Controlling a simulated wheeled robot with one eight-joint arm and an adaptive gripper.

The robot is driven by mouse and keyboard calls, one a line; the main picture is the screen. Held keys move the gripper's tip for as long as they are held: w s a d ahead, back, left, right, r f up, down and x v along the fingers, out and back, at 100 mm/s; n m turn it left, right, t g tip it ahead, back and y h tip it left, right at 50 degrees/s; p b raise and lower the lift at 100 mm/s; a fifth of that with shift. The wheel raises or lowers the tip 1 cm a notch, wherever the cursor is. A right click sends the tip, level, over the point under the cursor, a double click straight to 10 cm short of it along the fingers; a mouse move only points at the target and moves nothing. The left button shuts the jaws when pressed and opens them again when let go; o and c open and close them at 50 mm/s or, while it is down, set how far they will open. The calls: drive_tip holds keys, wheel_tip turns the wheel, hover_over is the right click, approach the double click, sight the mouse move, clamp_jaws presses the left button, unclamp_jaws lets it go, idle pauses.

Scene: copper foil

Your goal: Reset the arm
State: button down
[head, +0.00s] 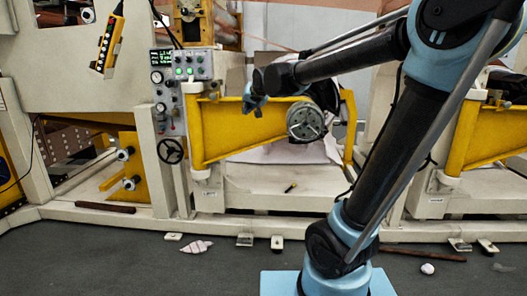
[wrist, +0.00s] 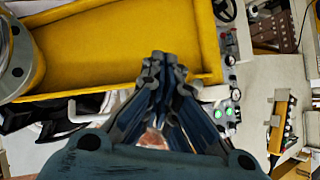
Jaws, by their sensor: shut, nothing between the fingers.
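My arm rises from its blue base at the lower right of the head view and bends over to the left. My gripper (head: 255,92) is raised in front of the yellow machine frame, near the grey control panel (head: 182,68). In the wrist view my gripper (wrist: 158,62) has its blue-grey fingers together at the tips with nothing seen between them. The yellow frame (wrist: 140,40) fills the top left there, beyond the fingertips. I cannot tell the exact gap between gripper and frame.
A handwheel (head: 171,151) sits below the panel. A yellow pendant control (head: 109,42) hangs at the upper left. A dark rod (head: 105,207) lies on the cream base. A crumpled wrapper (head: 197,247) and a whitish lump (head: 427,268) lie on the grey floor, which is mostly clear.

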drive_tip(key=s+d+f+g+h, duration=0.2)
drive_tip(key=s+d+f, duration=0.6)
drive_tip(key=d, duration=0.4)
drive_tip(key=s+d+f+g+h, duration=0.1)
drive_tip(key=s+d+f+g, duration=0.1)
drive_tip(key=s+d+f, duration=0.2)
drive_tip(key=s+d+f+g, duration=0.2)
drive_tip(key=s+d+f, duration=0.3)
drive_tip(key=s+f, duration=0.4)
drive_tip(key=s+d+f+g+h, duration=0.1)
drive_tip(key=s+d+f, duration=0.3)
drive_tip(key=s, duration=0.9)
wheel_tip(320, 180, down, 3)
drive_tip(key=shift+s+d+g+h, duration=0.2)
drive_tip(key=shift+d+g+h, duration=0.15)
drive_tip(key=shift+g, duration=0.35)
drive_tip(key=shift+w+f, duration=0.2)
drive_tip(key=shift+w, duration=0.3)
